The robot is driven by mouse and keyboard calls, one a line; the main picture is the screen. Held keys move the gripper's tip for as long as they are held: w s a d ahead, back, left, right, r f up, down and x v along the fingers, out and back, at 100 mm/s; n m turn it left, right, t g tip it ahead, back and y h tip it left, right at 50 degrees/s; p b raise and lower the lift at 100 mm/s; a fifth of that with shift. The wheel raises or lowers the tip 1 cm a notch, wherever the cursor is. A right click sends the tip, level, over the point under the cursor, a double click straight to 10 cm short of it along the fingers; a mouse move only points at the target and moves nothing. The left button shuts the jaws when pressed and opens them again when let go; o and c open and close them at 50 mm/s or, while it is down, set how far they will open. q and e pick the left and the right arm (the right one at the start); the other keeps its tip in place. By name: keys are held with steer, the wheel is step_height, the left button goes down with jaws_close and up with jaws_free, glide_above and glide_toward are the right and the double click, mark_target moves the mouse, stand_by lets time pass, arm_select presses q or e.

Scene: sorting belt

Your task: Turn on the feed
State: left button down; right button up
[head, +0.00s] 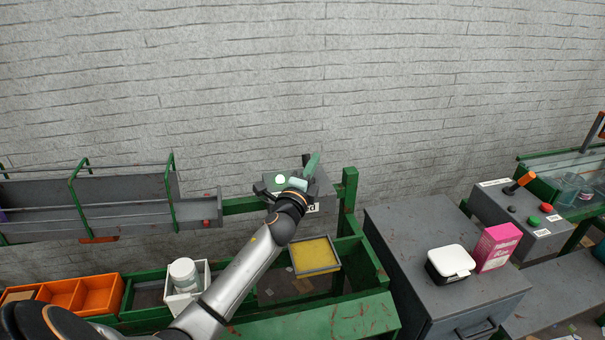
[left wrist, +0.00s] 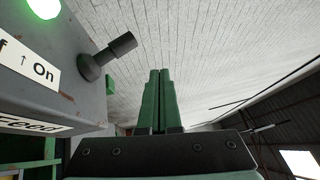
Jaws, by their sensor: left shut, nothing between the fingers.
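The grey feed box (head: 325,190) stands on the green frame behind the bench, partly hidden by my left arm. Its "Feed" label shows in part. A round lamp (head: 280,179) on its top glows green. In the left wrist view the box (left wrist: 75,95) carries an "On" label (left wrist: 40,68) with an arrow, and a dark lever (left wrist: 106,57) leans away from the label. My left gripper (left wrist: 158,85) has its green fingers together and empty. It is beside the lever, with a visible gap in the wrist view. My right gripper is not in view.
A grey chute (head: 100,205) is left of the box. Orange bins (head: 80,293), a white bottle (head: 184,272) and a yellow tray (head: 316,256) are on the bench below. At right are a cabinet (head: 405,250), a pink box (head: 497,246) and another control box (head: 490,205).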

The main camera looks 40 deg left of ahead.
arm_select(q)
steer(key=s+d+r+p, duration=0.1)
steer(key=s+d+r, duration=0.1)
steer(key=s, duration=0.7)
steer(key=shift+r, duration=0.8)
